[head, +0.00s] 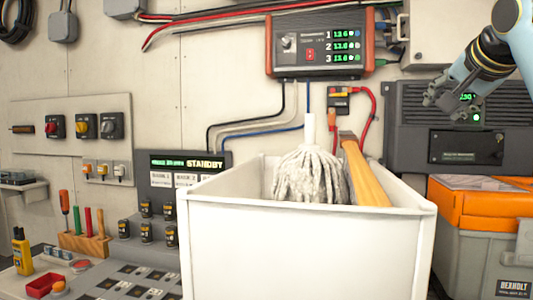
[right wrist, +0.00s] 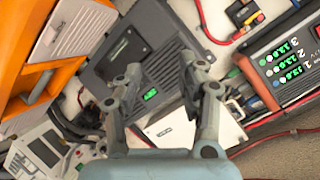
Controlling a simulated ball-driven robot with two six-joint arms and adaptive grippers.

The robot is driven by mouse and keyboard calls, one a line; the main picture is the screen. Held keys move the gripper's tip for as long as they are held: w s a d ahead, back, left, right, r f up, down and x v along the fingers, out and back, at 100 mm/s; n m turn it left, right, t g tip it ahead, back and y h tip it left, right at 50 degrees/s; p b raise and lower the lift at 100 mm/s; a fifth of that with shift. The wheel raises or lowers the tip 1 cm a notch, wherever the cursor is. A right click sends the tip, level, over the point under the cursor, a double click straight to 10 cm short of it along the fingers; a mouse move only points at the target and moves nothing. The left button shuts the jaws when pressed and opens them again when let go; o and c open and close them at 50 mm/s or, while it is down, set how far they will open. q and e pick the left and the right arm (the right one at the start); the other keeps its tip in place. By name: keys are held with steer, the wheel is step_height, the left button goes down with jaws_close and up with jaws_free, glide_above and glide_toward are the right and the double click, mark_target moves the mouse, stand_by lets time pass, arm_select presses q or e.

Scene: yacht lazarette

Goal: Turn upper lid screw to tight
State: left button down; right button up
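My right gripper (head: 447,108) comes in from the upper right of the head view, in front of the dark grey wall unit (head: 405,125). In the right wrist view, the right gripper (right wrist: 165,85) has its two fingers spread with nothing between them. The dark grey unit (right wrist: 125,30) with its small green display (right wrist: 150,94) lies beyond the fingers. The unit has a rectangular front panel (head: 466,147). A pale wall box (head: 425,45) sits above it, partly behind my arm. I cannot make out a lid screw in either view. My left gripper is not in view.
A white bin (head: 305,250) with a mop (head: 312,175) and a wooden handle (head: 365,175) stands in front centre. An orange-lidded toolbox (head: 480,205) stands below the grey unit. A red-edged meter box (head: 320,45) and cables hang on the wall to the left.

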steer(key=s+a+f+n+g, duration=0.15)
steer(key=s+f, duration=0.25)
steer(key=f, duration=0.5)
steer(key=s+a+f+n+g+y, duration=0.15)
steer(key=s+f, duration=0.25)
steer(key=f, duration=0.5)
steer(key=s+a+f+n+g+h, duration=0.1)
steer(key=s+f+n+g, duration=0.15)
steer(key=s+f, duration=0.45)
steer(key=s+a+f+n+g+y, duration=0.1)
steer(key=s+f+n+g, duration=0.15)
steer(key=s+f, duration=0.7)
steer(key=s+a+f+n+g, duration=0.1)
steer(key=s+f+n, duration=0.2)
steer(key=s+f, duration=0.65)
steer(key=s+d+f+g+b, duration=0.1)
steer(key=s+f+b, duration=0.2)
steer(key=f, duration=1.2)
steer(key=s+d+f+g+b, duration=0.1)
steer(key=s+f+b, duration=0.15)
steer(key=f, duration=1.25)
steer(key=s+d+f+g+b, duration=0.1)
steer(key=s+f+b, duration=0.4)
steer(key=s+f, duration=1.3)
step_height(320, 180, down, 4)
steer(key=shift+s+r+b, duration=0.25)
steer(key=shift+b, duration=0.05)
